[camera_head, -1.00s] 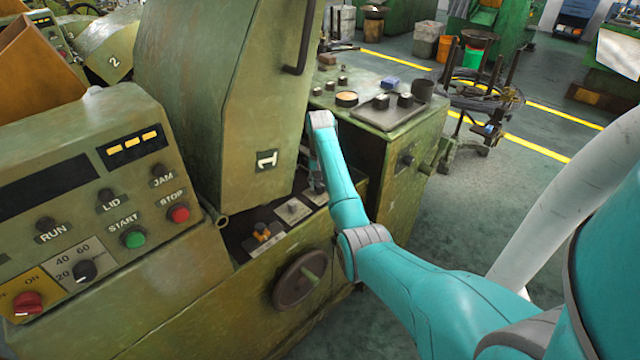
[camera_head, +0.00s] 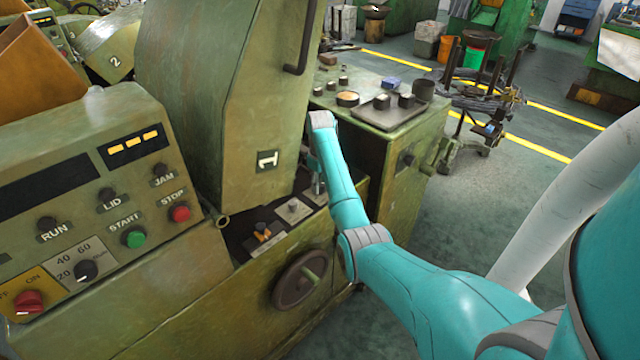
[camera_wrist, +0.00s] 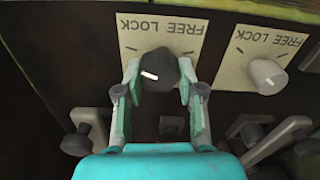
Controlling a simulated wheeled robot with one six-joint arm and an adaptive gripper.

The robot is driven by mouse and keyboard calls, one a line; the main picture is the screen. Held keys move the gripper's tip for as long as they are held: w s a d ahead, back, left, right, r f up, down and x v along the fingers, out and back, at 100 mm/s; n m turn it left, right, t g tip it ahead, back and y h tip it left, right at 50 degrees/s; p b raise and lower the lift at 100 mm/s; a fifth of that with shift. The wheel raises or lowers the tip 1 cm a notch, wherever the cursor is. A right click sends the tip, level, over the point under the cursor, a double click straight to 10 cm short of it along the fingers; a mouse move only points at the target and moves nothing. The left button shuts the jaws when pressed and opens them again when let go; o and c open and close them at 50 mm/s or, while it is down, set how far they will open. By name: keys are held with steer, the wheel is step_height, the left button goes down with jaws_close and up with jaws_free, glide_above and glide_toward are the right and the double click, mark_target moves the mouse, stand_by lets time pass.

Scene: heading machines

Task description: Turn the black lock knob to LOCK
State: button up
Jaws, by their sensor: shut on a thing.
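The black lock knob (camera_wrist: 159,71) sits on a cream plate (camera_wrist: 130,29) marked FREE and LOCK, which reads upside down in the wrist view. A short white mark on the knob's face lies slanted, nearly level across the picture. My gripper (camera_wrist: 160,82) has one finger on each side of the knob and is shut on it. In the head view my gripper (camera_head: 316,184) reaches into the recess below the number 1 housing. The knob is hidden there behind my arm.
A pale grey knob (camera_wrist: 267,75) on a like plate is beside the black one. An orange-based knob (camera_head: 263,231) and a handwheel (camera_head: 298,281) are close by. The tall housing (camera_head: 215,90) and the side cabinet (camera_head: 400,165) flank my arm.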

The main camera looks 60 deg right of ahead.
steer(key=shift+n, duration=0.8)
steer(key=o, duration=1.1)
steer(key=shift+o, duration=0.2)
